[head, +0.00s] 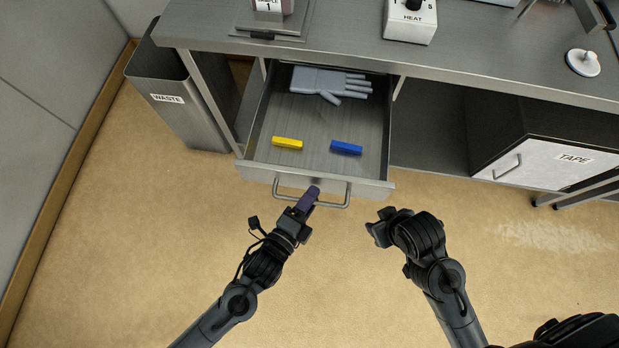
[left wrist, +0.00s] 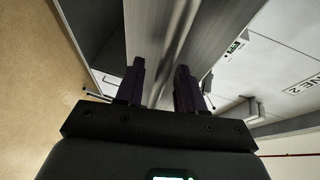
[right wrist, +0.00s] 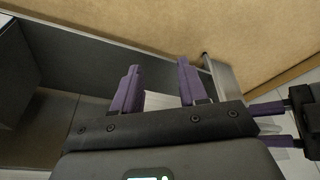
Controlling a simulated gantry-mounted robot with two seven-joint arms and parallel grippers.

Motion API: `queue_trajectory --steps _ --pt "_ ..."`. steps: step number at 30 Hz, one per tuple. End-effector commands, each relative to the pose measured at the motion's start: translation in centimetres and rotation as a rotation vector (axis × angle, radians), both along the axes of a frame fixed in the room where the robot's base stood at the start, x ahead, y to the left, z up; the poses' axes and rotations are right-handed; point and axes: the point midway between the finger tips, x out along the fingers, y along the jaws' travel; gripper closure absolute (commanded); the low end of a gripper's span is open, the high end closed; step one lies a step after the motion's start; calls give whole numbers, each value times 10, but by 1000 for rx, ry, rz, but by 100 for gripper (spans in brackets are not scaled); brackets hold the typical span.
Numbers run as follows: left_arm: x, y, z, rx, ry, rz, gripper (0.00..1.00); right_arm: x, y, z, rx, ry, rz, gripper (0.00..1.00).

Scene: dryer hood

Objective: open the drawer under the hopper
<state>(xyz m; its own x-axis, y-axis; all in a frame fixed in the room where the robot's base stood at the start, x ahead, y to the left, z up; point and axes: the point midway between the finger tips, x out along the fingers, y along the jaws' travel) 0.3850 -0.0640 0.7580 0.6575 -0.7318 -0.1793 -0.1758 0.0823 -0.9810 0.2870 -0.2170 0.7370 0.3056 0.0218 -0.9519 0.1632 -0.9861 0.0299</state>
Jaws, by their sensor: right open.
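The drawer (head: 262,125) under the bench is pulled well out, with its inside in plain view. Its front carries a bar handle (head: 335,205). My left gripper (head: 313,190) is at the middle of this handle, with its purple fingers overlapping the bar in the head view. In the left wrist view its fingers (left wrist: 160,85) stand apart; I cannot tell whether they touch the bar. My right gripper (head: 372,225) is open and empty, right of the handle and clear of the drawer. Its parted fingers also show in the right wrist view (right wrist: 158,85). The hopper cannot be made out.
The drawer holds a grey glove (head: 325,84), a yellow block (head: 287,143) and a blue block (head: 346,148). A waste bin (head: 180,105) stands left. A cabinet marked TAPE (head: 545,165) is right. The floor in front is clear.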

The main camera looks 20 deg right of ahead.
Motion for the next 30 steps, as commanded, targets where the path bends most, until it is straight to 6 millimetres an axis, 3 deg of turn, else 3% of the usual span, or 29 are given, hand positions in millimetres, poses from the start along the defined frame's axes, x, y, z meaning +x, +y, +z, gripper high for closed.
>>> queue_trajectory --steps 11,24,30 --pt "-7 9 2 2 1 2 62 0 -2 4 -9 1 5 57" --pt "-54 60 16 2 2 0 62 0 -1 23 -5 0 4 57" --pt "-67 75 19 2 1 1 62 0 0 27 -1 0 1 57"
